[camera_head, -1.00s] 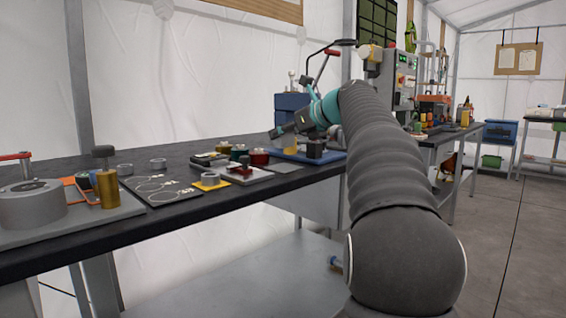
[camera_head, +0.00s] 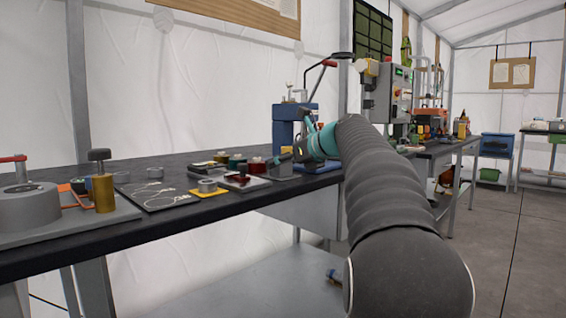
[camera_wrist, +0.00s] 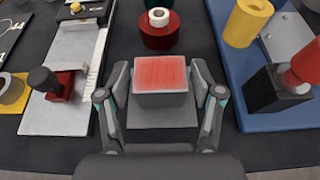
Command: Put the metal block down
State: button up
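The metal block (camera_wrist: 162,80) is a grey block with a reddish top face, in the middle of the wrist view. My gripper (camera_wrist: 162,72) has one finger on each side of it, and the tips look close against its sides. The block is over a flat grey plate (camera_wrist: 162,116) on the dark table; whether it touches the plate is hard to tell. In the head view my teal wrist (camera_head: 322,142) is low over the bench, and the block and fingertips cannot be made out.
A red round part (camera_wrist: 160,34) stands just behind the block. A blue tray (camera_wrist: 240,88) with a yellow cylinder (camera_wrist: 247,22) and a black block (camera_wrist: 276,88) is on the right. A silver fixture (camera_wrist: 62,108) is on the left. The dark bench (camera_head: 120,232) runs along the wall.

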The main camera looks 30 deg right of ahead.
dwell(0.3)
jog(key=shift+s+r, duration=0.1)
jog(key=shift+r, duration=0.1)
jog(key=p+v, duration=0.1)
jog(key=v, duration=1)
jog(key=shift+s+d, duration=0.2)
jog(key=shift+s, duration=0.1)
jog(key=shift+r, duration=0.15)
